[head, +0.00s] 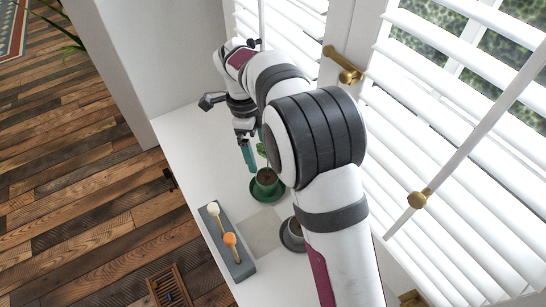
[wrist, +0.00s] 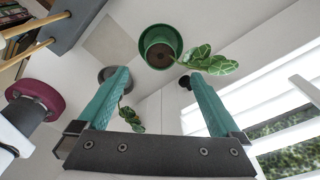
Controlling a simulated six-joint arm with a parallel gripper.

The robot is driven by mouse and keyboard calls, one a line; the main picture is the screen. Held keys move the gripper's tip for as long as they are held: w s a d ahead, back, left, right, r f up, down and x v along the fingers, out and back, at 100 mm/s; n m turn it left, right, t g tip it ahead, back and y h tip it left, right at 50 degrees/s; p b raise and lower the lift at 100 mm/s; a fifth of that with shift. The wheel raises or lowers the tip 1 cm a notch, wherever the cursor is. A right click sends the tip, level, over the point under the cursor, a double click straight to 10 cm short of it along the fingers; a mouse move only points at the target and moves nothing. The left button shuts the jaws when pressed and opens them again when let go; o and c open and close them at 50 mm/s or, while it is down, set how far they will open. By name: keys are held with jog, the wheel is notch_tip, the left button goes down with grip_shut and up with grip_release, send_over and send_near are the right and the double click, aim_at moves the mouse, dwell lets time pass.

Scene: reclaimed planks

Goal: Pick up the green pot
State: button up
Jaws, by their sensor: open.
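The green pot (head: 264,187) stands upright on a green saucer (head: 257,197) on the white sill, with a leafy plant in it. In the wrist view the green pot (wrist: 147,48) lies beyond the fingertips, its leaves reaching right past the right fingertip. My gripper (head: 256,156) has teal fingers and hangs just behind the pot and above the sill. In the wrist view my gripper (wrist: 158,74) is open with nothing between its fingers. My arm hides part of the plant in the head view.
A grey pot (head: 294,230) stands near the green one, partly hidden by my arm. White window blinds (head: 440,130) border the right side. The sill's left edge drops to a plank floor.

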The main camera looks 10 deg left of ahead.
aim_at(266, 179)
jog(key=f, duration=0.4)
jog(key=d+f, duration=0.1)
jog(key=f, duration=0.3)
jog(key=d+f, duration=0.1)
jog(key=f, duration=0.3)
jog(key=shift+w+f, duration=0.1)
jog(key=shift+f, duration=0.3)
grip_shut()
